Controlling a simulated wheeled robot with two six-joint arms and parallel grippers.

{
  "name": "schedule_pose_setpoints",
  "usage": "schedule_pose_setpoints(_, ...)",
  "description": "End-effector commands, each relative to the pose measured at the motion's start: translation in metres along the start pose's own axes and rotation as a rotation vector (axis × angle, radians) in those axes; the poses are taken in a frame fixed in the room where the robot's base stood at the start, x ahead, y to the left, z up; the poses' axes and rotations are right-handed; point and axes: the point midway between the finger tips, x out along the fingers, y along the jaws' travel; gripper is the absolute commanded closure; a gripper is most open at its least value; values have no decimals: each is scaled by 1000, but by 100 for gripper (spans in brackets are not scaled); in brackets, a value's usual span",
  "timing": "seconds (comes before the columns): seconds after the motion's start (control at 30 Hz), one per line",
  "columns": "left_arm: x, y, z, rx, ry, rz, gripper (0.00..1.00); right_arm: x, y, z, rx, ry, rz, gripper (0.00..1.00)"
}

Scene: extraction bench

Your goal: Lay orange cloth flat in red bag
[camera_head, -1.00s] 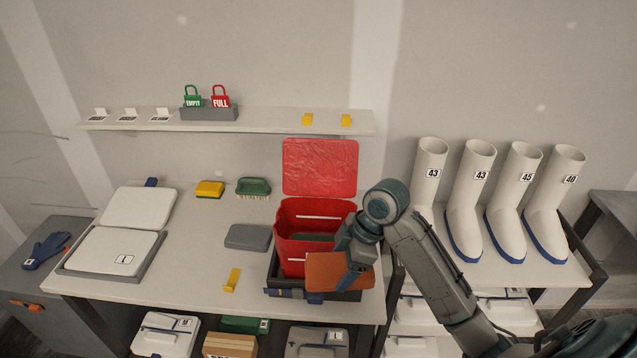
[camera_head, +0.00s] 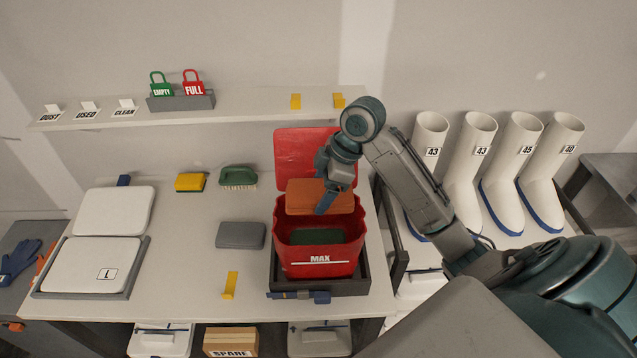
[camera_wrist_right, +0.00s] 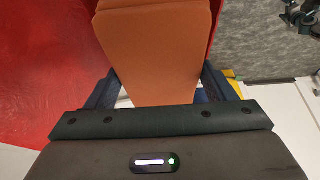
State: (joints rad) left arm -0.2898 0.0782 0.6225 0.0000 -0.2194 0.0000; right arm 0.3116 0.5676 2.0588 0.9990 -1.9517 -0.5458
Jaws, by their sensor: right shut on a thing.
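A dark green item (camera_head: 315,236) lies inside the bag. My right gripper (camera_head: 328,200) is shut on the folded orange cloth (camera_head: 302,197), above the back part of the bag opening and in front of the lid. In the right wrist view the orange cloth (camera_wrist_right: 155,45) sits between the two fingers (camera_wrist_right: 157,88). My left gripper is out of view.
A grey folded pad (camera_head: 241,235), a yellow clip (camera_head: 230,285), a yellow sponge (camera_head: 190,182) and a green brush (camera_head: 238,177) lie left of the bag. White boots (camera_head: 465,180) stand at the right. A shelf (camera_head: 235,111) runs along the wall behind.

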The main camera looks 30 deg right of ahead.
Motion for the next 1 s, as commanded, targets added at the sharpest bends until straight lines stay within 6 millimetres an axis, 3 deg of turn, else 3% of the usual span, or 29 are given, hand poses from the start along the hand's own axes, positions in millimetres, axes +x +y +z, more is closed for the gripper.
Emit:
schedule_pose_setpoints(0.1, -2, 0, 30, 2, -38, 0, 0, 0, 0, 0, 0, 0, 0, 46)
schedule_pose_setpoints(0.2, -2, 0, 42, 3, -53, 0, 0, 1, 0, 0, 1, 0, 0, 46)
schedule_pose_setpoints(0.3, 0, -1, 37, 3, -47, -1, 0, 5, 0, 2, 1, 1, -1, 46)
schedule_pose_setpoints(0.5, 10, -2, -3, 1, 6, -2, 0, 18, 0, 7, 2, 1, -1, 46)
schedule_pose_setpoints(0.6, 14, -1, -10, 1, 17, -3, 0, 27, 0, 11, 2, 0, -1, 46)
schedule_pose_setpoints(1.0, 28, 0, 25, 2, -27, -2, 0, 60, 0, 25, 1, 0, -1, 46)
